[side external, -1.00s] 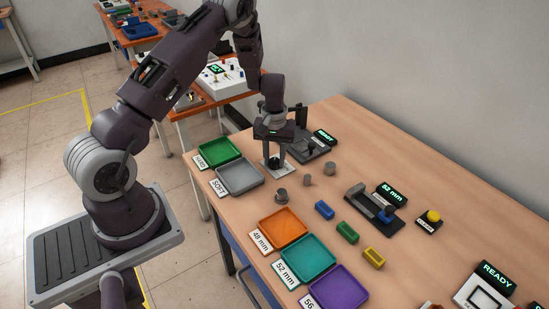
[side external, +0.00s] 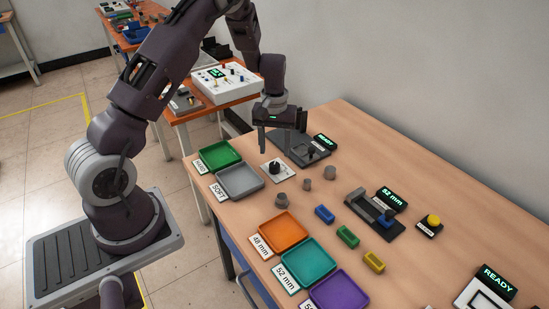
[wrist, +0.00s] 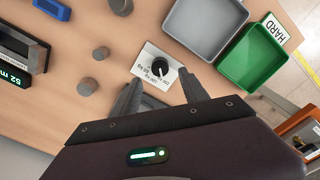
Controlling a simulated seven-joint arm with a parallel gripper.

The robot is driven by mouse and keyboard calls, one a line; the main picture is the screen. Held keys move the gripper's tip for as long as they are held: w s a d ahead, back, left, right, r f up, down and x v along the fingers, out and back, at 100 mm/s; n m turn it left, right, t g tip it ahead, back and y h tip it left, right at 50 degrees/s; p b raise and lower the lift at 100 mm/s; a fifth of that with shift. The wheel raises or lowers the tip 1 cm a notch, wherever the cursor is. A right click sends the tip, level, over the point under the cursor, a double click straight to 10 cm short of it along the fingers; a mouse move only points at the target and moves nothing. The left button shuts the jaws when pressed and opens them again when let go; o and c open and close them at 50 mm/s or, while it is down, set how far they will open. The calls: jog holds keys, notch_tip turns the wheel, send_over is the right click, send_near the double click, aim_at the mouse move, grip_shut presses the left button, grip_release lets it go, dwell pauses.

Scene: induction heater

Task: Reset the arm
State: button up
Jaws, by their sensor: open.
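My gripper (side external: 279,142) hangs above the back left part of the wooden table, fingers pointing down, beside a dark station with a green READY display (side external: 325,142). In the wrist view my gripper (wrist: 163,95) has its two fingers spread apart with nothing between them. A white plate with a black dial knob (side external: 276,168) lies on the table just in front of the fingers. The knob (wrist: 160,67) shows beyond the fingertips in the wrist view, apart from them.
A green tray (side external: 220,165) and a grey tray (side external: 262,184) lie left of the dial. Grey cylinders (side external: 282,200) stand in front. Orange (side external: 304,232), teal and purple trays line the near edge. Coloured blocks (side external: 347,236) and a 52 mm gauge (side external: 372,212) lie to the right.

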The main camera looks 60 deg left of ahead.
jog(key=shift+r, duration=0.55)
